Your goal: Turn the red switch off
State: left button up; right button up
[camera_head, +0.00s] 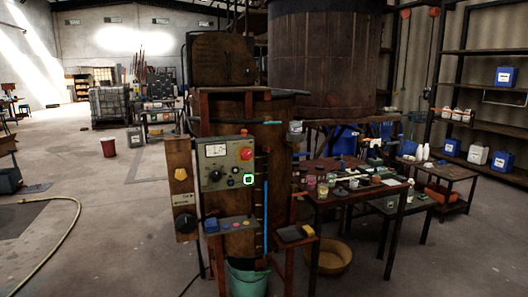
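A grey-green control panel (229,164) is fixed to the front of a rust-brown vat (233,108) near the middle of the view. A round red knob (246,154) sits at the panel's upper right; it is the likely red switch, and its on or off position is too small to tell. Below it is a button with a lit green frame (249,180). A white dial meter (216,150) is at the upper left, with a black knob (214,176) under it. Neither of my grippers shows.
A table (352,193) crowded with small jars and tools stands right of the vat. A teal bucket (248,280) and a tan basin (331,259) are on the floor below. The floor at left is mostly clear, with a hose (62,240).

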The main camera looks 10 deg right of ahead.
aim_at(246, 154)
jog(key=z, duration=0.1)
jog(key=i, duration=1.25)
jog(key=u, duration=0.3)
